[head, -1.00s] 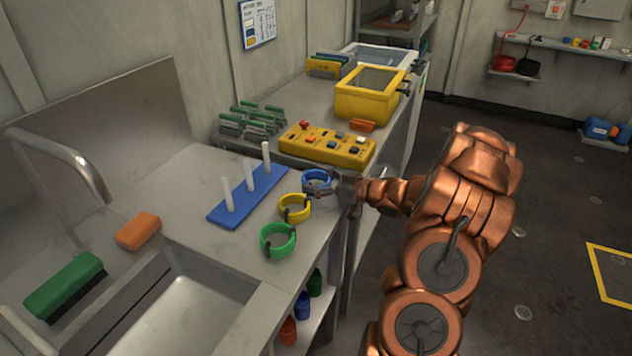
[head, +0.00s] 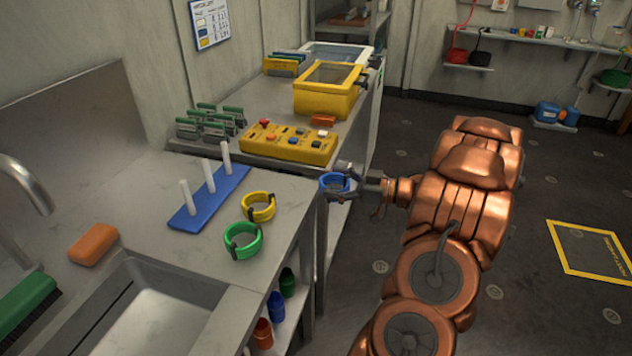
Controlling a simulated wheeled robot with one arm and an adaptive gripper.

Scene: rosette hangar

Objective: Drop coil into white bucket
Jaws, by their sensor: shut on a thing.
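My gripper (head: 350,178) is shut on a blue coil (head: 333,189). It holds the coil just past the right edge of the grey counter, apart from the other coils. A yellow coil (head: 258,212) and a green coil (head: 242,246) lie on the counter to the left of it. I see no white bucket in the head view.
A blue board with white pegs (head: 208,205) lies on the counter. Behind are a yellow button panel (head: 288,144), a yellow box (head: 328,95) and a white-rimmed box (head: 345,53). Bottles (head: 277,307) stand below the counter. Open floor lies right, with a yellow-outlined square (head: 560,262).

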